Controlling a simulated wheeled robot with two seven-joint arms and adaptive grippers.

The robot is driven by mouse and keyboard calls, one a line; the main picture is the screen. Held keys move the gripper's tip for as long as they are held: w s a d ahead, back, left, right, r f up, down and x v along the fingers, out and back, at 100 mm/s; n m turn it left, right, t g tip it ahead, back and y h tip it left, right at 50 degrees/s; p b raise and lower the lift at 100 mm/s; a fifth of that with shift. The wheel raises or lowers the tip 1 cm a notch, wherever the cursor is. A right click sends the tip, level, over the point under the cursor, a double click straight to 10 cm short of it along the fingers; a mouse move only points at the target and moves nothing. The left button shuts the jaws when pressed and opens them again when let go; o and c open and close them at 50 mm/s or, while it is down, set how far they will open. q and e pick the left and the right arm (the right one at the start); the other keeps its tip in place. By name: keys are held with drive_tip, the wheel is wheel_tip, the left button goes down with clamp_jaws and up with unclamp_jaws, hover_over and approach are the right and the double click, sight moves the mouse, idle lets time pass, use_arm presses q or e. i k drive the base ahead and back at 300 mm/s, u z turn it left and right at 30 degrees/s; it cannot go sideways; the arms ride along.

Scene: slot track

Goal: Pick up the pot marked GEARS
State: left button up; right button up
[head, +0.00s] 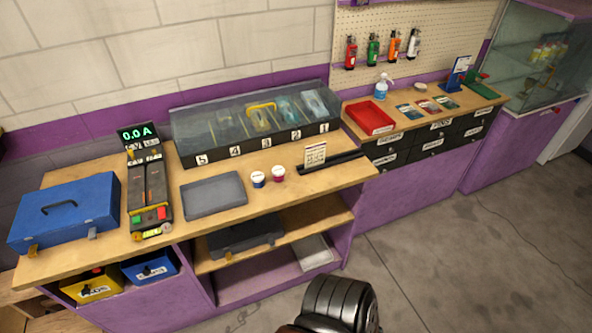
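Two small white-lidded pots stand upright side by side on the wooden bench top. One pot (258,180) has a dark blue body, and the other pot (278,174) has a magenta body. Their markings are too small to read, so I cannot tell which one says GEARS. Neither gripper is in view. Nothing is touching the pots.
A grey tray (213,195) lies left of the pots. Behind them stands a clear-lidded case (257,125) with numbered compartments. A small sign (315,155) and a black rail (331,164) are to their right. Bare bench lies in front of the pots.

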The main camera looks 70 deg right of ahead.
sight(278, 171)
drive_tip(key=z, duration=0.95)
drive_tip(key=i, duration=0.8)
drive_tip(key=z, duration=0.85)
